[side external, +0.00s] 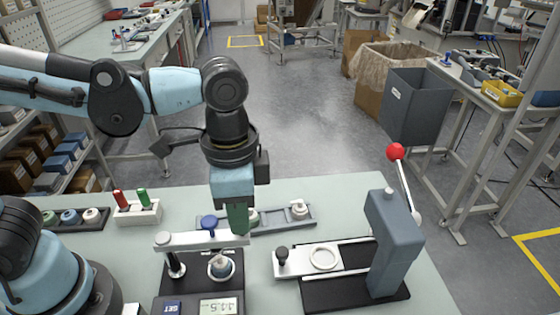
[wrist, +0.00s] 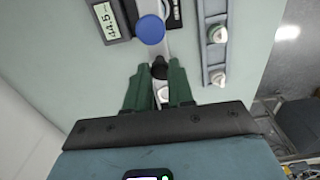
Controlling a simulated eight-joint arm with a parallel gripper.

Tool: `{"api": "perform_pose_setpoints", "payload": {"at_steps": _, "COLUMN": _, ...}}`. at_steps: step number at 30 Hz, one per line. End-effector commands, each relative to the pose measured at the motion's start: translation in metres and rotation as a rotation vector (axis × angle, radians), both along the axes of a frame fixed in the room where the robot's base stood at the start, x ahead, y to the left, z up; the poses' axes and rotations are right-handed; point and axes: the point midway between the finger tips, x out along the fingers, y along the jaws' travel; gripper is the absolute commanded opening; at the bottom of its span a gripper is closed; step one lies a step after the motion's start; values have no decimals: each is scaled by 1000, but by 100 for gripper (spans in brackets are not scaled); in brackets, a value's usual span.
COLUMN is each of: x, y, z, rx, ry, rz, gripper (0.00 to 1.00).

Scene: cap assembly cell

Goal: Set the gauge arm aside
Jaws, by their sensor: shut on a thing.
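The gauge arm (side external: 188,238) is a pale metal bar with a blue round knob (side external: 208,222) on top. It lies across the top of the dark gauge stand (side external: 172,283), with a post under its left end. My gripper (side external: 238,226) points down with its green fingers at the bar's right end. In the wrist view the fingers (wrist: 158,72) are closed around the black knob (wrist: 159,70) at that end, and the blue knob (wrist: 150,30) is just beyond. A cap part (side external: 221,266) sits on the gauge below the bar. The fingertips' contact is partly hidden in the side view.
A press (side external: 393,245) with a red-balled lever (side external: 396,152) and a slide stands to the right. A grey rack (side external: 285,221) with pale caps lies behind the gauge. A white holder (side external: 138,212) with red and green pieces is at the left. The table's back right is clear.

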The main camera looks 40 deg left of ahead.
Motion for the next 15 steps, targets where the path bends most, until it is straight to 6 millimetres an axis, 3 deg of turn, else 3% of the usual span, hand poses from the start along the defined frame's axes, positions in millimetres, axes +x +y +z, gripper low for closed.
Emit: {"api": "perform_pose_setpoints", "payload": {"at_steps": 15, "x": 11, "y": 12, "z": 0, "rx": 1, "ry": 1, "rz": 128, "gripper": 0}}
